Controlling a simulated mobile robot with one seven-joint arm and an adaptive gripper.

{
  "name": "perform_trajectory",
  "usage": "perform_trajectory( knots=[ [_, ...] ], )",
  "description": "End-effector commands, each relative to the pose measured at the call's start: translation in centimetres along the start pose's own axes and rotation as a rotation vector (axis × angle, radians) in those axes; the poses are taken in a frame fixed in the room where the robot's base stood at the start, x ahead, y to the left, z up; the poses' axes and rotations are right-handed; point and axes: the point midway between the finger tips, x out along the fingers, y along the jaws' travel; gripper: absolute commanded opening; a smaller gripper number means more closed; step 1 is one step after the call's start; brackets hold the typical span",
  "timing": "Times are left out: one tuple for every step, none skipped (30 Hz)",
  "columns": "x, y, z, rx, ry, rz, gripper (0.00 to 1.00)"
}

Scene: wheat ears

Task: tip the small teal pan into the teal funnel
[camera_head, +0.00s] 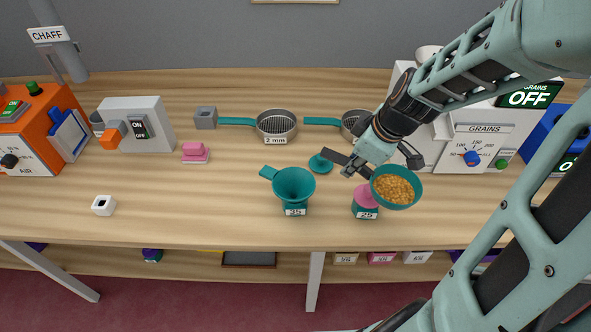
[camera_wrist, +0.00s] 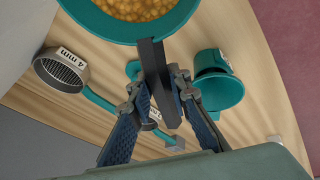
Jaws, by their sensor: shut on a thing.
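The small teal pan (camera_head: 414,203) holds golden grains and appears roughly level. It hangs above the right front of the table, to the right of the teal funnel. My gripper (camera_head: 353,165) is shut on the pan's dark handle. In the wrist view, my gripper (camera_wrist: 158,90) grips this handle, and the pan (camera_wrist: 128,36) shows at the top, partly cut off. The teal funnel (camera_head: 293,185) stands upright on a base labelled 35, with its mouth open upward. It also shows in the wrist view (camera_wrist: 219,91), to the right of the handle and apart from the pan.
A pink-topped teal container (camera_head: 366,203) labelled 25 stands below and left of the pan. A teal lid-like piece (camera_head: 320,164) lies right of the funnel. Two sieves, one labelled 2 mm (camera_head: 277,124), lie behind.

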Motion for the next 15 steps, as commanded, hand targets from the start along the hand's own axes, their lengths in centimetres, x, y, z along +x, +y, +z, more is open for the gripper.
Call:
perform_trajectory(
  knots=[
    [-0.12, 0.13, -0.01, -0.041, 0.012, -0.015, 0.0],
    [-0.13, 0.09, -0.04, -0.072, 0.019, -0.026, 0.0],
    [-0.17, 0.06, -0.06, -0.115, 0.028, -0.041, 0.0],
    [-0.19, 0.01, -0.09, -0.15, 0.035, -0.053, 0.0],
    [-0.22, -0.05, -0.14, -0.186, 0.043, -0.066, 0.0],
    [-0.28, -0.06, -0.23, -0.237, 0.054, -0.083, 0.0],
    [-0.31, -0.14, -0.27, -0.275, 0.063, -0.097, 0.0],
    [-0.36, -0.18, -0.34, -0.317, 0.072, -0.111, 0.0],
    [-0.44, -0.21, -0.42, -0.373, 0.084, -0.129, 0.0],
    [-0.49, -0.3, -0.46, -0.416, 0.093, -0.145, 0.0],
    [-0.57, -0.32, -0.54, -0.461, 0.103, -0.16, 0.0],
    [-0.65, -0.4, -0.58, -0.522, 0.115, -0.181, 0.0],
    [-0.73, -0.42, -0.64, -0.568, 0.126, -0.196, 0.0],
    [-0.79, -0.53, -0.68, -0.617, 0.136, -0.214, 0.0],
    [-0.89, -0.6, -0.79, -0.683, 0.15, -0.236, 0.0]
  ],
)
